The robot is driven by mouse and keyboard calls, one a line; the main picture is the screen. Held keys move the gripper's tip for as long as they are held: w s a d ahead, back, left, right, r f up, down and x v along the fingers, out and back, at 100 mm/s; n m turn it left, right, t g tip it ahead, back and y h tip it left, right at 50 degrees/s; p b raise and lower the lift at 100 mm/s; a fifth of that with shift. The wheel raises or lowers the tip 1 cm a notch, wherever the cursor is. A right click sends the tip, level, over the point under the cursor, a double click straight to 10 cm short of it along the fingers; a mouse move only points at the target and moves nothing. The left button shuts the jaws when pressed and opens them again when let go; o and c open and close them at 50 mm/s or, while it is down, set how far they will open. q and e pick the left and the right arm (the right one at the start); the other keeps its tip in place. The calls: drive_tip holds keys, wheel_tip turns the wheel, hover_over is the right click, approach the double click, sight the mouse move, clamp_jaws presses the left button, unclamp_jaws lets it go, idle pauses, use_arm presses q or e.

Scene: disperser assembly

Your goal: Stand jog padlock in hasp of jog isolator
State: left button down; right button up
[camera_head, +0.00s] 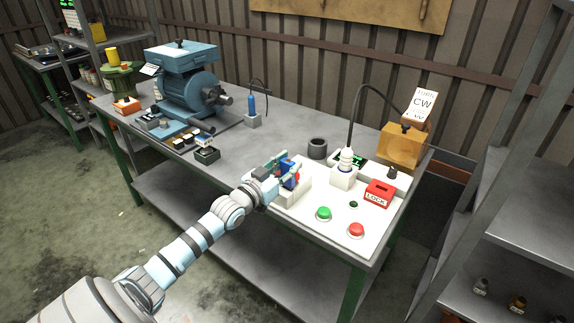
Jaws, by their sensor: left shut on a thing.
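My left gripper (284,172) reaches in from the left over the front of the bench. It is shut on a small blue padlock-like block (287,165), which I take for the jog padlock. A small red part (296,177) shows right beside the block. Both are at a pale box (293,195) on the white panel, which I take for the jog isolator. The gripper covers much of this box. The hasp cannot be made out, nor whether the padlock touches it. My right gripper is not in view.
The white panel (334,246) carries a green button (324,213), a red button (356,230) and a red LOCK box (380,194). A white lamp-like fitting (345,170) and a dark cup (317,148) stand behind. A blue machine (190,85) stands back left.

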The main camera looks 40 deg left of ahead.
use_arm(q)
drive_tip(key=shift+f+b, duration=0.6)
drive_tip(key=shift+f, duration=0.05)
drive_tip(key=c, duration=1.1)
unclamp_jaws()
wheel_tip(320, 180, up, 10)
